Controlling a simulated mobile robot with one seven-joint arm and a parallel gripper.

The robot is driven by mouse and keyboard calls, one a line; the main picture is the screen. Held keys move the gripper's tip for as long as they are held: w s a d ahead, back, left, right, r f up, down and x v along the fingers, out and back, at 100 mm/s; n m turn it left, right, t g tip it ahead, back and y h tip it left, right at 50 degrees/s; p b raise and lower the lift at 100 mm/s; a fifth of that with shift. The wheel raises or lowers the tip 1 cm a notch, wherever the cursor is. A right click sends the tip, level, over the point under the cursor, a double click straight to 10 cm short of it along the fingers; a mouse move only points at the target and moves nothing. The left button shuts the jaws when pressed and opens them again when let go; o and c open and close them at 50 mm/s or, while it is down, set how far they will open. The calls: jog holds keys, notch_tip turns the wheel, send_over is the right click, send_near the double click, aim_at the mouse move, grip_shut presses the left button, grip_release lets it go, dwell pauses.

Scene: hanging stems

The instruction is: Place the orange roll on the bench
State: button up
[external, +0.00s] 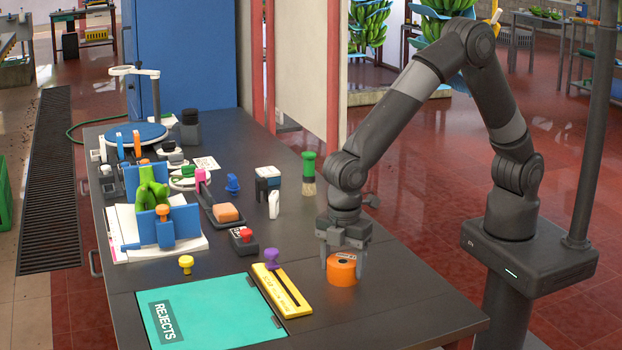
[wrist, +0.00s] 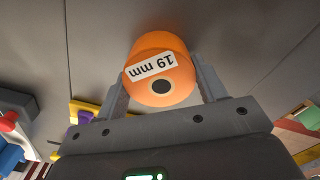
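The orange roll (external: 342,269) is on the dark bench (external: 400,306) near its front right part, upright, with a white label. My gripper (external: 344,268) points down over it, with one finger on each side of the roll. In the wrist view the roll (wrist: 160,68) shows its "19 mm" label and a dark centre hole between the two fingers (wrist: 162,88). The fingers look close to its sides, but I cannot tell whether they press on it. The roll's underside is hidden, so contact with the bench is not certain.
A yellow strip with a purple knob (external: 280,288) lies just left of the roll. The teal REJECTS folder (external: 210,310) is farther left. A green-topped brush (external: 309,173) stands behind. Bare bench lies right and in front of the roll.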

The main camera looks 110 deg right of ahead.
aim_at(343, 261)
jog(key=o, duration=0.5)
jog(key=shift+c, duration=0.2)
notch_tip(343, 261, up, 12)
jog(key=s+d+r+m+t, duration=0.1)
jog(key=s+d+r+m, duration=0.15)
jog(key=s+r, duration=0.45)
jog(key=s+d+r+m+t, duration=0.1)
jog(key=s+d+m+t, duration=0.1)
jog(key=s, duration=1)
jog(key=s+d+r+m+t, duration=0.2)
jog(key=s+d, duration=0.1)
jog(key=s, duration=0.9)
jog(key=shift+s+d+m+t, duration=0.15)
jog(key=shift+d+m+t, duration=0.15)
jog(key=shift+d+m, duration=0.05)
